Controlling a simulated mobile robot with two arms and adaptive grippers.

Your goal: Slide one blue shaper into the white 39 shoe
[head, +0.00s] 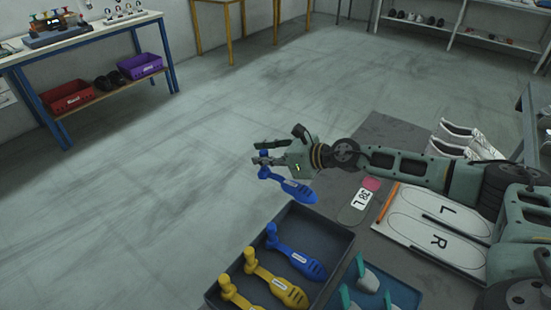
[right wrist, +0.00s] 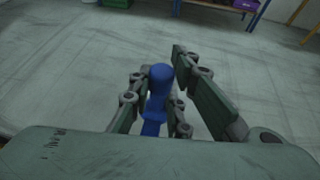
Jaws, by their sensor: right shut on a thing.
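The gripper is shut on the shaper's knob; in the right wrist view the blue knob (right wrist: 160,76) sits between the fingers. A second blue shaper (head: 297,256) lies in the tray (head: 338,243) beside yellow shapers (head: 275,285). White shoes (head: 462,135) stand at the right of the table, partly behind my right arm; their size marks cannot be read. My left gripper is not in view.
A white board marked L and R (head: 440,215) lies on the grey table, with an orange pencil (head: 387,203) and a white size card (head: 361,199) by it. A tray with teal pieces (head: 398,290) is at the bottom. Open floor lies beyond the table.

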